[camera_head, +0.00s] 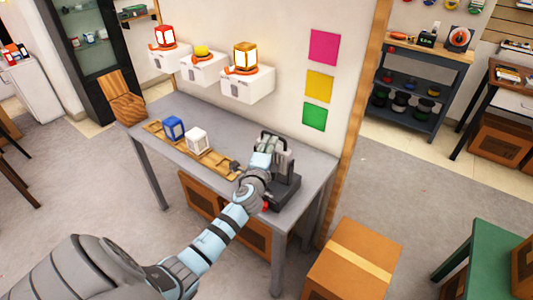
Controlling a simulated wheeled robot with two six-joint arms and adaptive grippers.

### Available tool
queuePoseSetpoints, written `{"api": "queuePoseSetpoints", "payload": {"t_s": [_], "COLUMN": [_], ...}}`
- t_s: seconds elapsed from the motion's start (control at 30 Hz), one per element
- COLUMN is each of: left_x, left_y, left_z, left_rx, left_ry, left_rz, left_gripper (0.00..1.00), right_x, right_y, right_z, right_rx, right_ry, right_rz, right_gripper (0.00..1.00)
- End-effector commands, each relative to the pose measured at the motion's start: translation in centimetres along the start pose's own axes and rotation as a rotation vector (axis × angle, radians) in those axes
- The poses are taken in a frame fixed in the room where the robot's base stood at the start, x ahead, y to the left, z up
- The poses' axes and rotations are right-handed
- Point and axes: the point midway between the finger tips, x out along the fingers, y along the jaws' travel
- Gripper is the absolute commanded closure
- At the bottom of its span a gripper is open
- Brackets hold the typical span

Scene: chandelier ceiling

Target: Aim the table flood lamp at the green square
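The green square (315,116) is on the wall above the right end of the grey table, lowest of three coloured squares. A dark device with a black base (284,193) stands at the table's right end, and looks like the table flood lamp. My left arm reaches over the table from the lower left. My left gripper (268,145) is at the dark device and overlaps it in the picture. The fingers blend with the dark parts, so their opening and any contact are unclear. The lamp's facing is hard to tell. My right gripper is not in view.
A blue lantern (173,127) and a white lantern (196,139) stand on a wooden board at the table's left. Wall shelves hold a red lantern (165,36), a yellow lamp (202,51) and a lit lantern (245,56). A cardboard box (353,262) stands front right.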

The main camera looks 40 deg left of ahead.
Motion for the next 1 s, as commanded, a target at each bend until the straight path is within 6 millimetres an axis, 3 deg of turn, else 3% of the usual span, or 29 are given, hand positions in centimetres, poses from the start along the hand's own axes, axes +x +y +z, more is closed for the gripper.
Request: {"api": "queuePoseSetpoints", "payload": {"t_s": [0.1, 0.27, 0.83, 0.93, 1.0], "left_x": [-3.2, -5.7, -6.0, -6.2, -6.7], "left_y": [0.1, 0.0, 0.1, 2.5, 6.7], "left_z": [-0.1, -0.1, 0.0, 0.0, 0.1], "left_rx": [-0.001, 0.000, -0.002, -0.029, -0.080], "left_ry": [0.002, 0.001, 0.000, 0.004, 0.006], "left_rz": [0.001, 0.000, 0.002, 0.056, 0.149], "left_gripper": [0.82, 0.82, 0.82, 0.82, 0.82], "right_x": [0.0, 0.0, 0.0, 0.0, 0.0], "right_y": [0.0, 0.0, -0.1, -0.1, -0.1], "right_z": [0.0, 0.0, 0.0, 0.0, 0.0], "right_rx": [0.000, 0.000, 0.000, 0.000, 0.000], "right_ry": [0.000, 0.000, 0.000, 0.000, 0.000], "right_rz": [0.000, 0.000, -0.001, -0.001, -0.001], "right_gripper": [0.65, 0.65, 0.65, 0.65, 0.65]}}
